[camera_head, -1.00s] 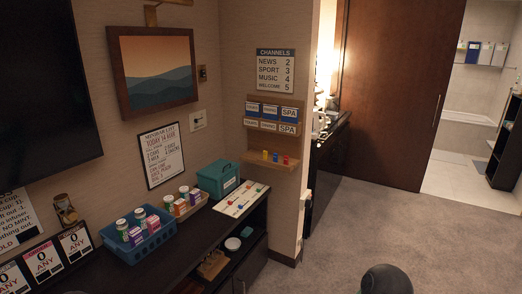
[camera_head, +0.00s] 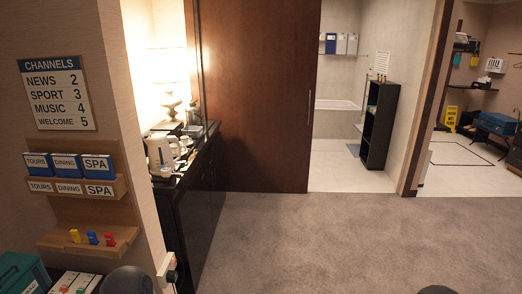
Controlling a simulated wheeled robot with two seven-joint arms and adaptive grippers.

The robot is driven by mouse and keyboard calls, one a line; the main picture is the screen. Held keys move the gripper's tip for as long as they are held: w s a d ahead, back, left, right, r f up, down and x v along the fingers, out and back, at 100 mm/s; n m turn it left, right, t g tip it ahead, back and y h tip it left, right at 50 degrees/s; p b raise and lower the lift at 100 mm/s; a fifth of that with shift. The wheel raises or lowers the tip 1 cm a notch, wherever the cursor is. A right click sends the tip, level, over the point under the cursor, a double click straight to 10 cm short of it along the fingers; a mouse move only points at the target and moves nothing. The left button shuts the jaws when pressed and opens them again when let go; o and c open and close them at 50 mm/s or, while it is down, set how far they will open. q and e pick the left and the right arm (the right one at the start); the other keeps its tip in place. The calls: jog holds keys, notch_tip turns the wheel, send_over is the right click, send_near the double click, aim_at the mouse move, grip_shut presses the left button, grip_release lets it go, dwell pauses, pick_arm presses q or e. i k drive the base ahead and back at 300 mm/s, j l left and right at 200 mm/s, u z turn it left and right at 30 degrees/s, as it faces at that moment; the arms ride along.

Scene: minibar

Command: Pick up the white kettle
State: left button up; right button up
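The white kettle (camera_head: 160,154) stands upright on the dark minibar counter (camera_head: 196,160), in the recess behind the wall corner left of centre. It is some way off across the room. Other small white items beside it are too small to tell apart. Neither of my grippers shows in the camera_head view.
Grey carpet (camera_head: 320,235) lies clear in front of the dark cabinet. The wall corner with the channels sign (camera_head: 57,93) and brochure shelf (camera_head: 85,190) stands at left. A brown sliding door (camera_head: 260,90) stands behind the counter. A lit lamp (camera_head: 168,85) stands by the kettle.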

aim_at(160, 153)
jog(key=i+u, duration=0.15)
jog(key=i, duration=0.25)
jog(key=i+l+u, duration=0.2)
jog(key=i, duration=0.25)
jog(key=i+l+u, duration=0.15)
jog(key=i, duration=0.25)
jog(key=i+l+u, duration=0.15)
jog(key=i, duration=0.25)
